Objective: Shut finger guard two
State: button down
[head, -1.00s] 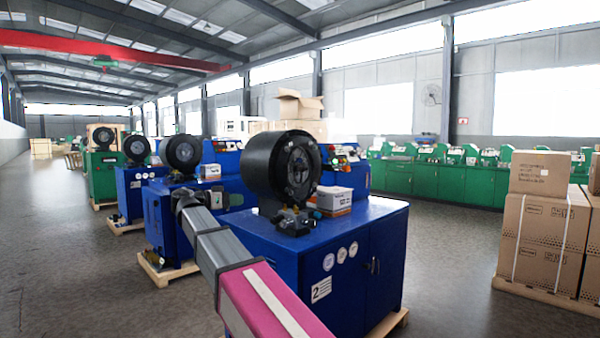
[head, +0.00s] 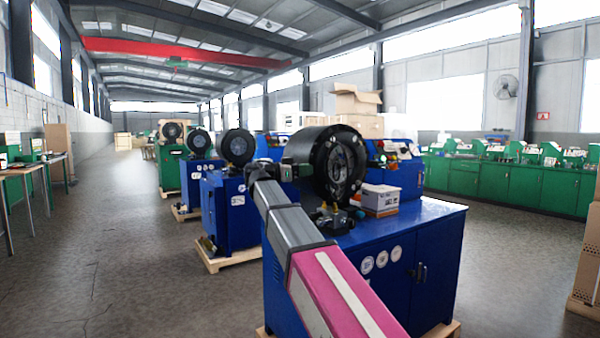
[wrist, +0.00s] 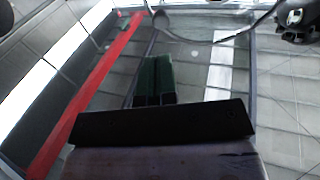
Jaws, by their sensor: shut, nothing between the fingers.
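The blue crimper with the large black round head (head: 326,165) stands in front of me, right of my arm. My arm reaches up to the left side of this head, and its end is partly lost against the machines behind. My gripper (wrist: 155,64) shows in the wrist view with its two dark green fingers together and nothing between them. Around the fingers I see a faintly tinted, see-through area with a dark straight edge (wrist: 252,90) on the right. It may be a clear guard, but I cannot tell for sure, nor whether the fingers touch it.
A small white box (head: 380,198) and brass fittings (head: 333,220) sit on the crimper's blue top. More crimpers (head: 238,147) stand in a row behind to the left. Cartons (head: 590,250) are at the right edge. The floor on the left (head: 120,250) is open.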

jog(key=x, duration=0.8)
jog(key=shift+d, duration=0.35)
jog(key=shift+w, duration=0.1)
jog(key=shift+d, duration=0.1)
